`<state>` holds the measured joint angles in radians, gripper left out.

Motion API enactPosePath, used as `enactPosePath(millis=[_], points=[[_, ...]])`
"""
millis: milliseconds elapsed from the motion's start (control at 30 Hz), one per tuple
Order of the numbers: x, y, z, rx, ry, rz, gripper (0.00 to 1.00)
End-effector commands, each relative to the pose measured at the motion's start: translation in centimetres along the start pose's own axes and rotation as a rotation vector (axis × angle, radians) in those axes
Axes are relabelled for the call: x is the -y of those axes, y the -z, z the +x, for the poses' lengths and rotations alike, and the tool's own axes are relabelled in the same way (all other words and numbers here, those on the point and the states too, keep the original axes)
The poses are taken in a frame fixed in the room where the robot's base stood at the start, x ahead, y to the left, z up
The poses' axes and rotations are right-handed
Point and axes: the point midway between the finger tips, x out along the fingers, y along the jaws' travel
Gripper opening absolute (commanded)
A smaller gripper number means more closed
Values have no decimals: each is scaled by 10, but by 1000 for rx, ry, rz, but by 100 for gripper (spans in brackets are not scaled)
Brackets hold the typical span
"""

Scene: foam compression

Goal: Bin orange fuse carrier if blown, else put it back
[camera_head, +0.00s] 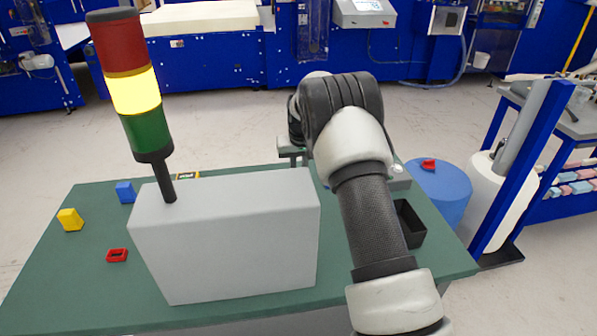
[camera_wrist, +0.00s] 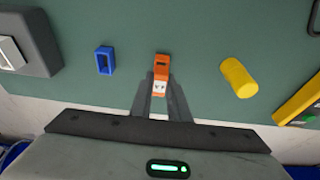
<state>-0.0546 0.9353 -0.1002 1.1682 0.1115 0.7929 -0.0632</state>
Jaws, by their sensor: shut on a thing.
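In the wrist view, my gripper (camera_wrist: 159,92) is shut on the orange fuse carrier (camera_wrist: 162,68), with a finger on each side of its near part. The carrier has a dark slot in its orange end and a white face with small dark marks between the fingers. The marks are too small to read, so I cannot tell whether the fuse is blown. In the head view, my arm hides the carrier. A black open bin (camera_head: 415,238) stands at the right of the green table, partly behind my arm.
A large grey box (camera_head: 230,245) and a stack light (camera_head: 135,90), lit yellow, stand on the table (camera_head: 60,275). Small blue, yellow and red pieces lie at left. The wrist view shows a blue frame (camera_wrist: 104,61) and a yellow cylinder (camera_wrist: 238,77) beside the carrier.

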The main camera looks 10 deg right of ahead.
Motion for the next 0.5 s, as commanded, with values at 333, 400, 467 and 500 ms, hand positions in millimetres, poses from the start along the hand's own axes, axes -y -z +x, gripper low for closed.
enactPosePath(millis=[333, 400, 467, 500], points=[[0, -2, 8, 0, 0, 0, 0], [0, -2, 9, 0, 0, 0, 0], [0, -3, 10, 0, 0, 0, 0], [0, -3, 11, 0, 0, 0, 0]])
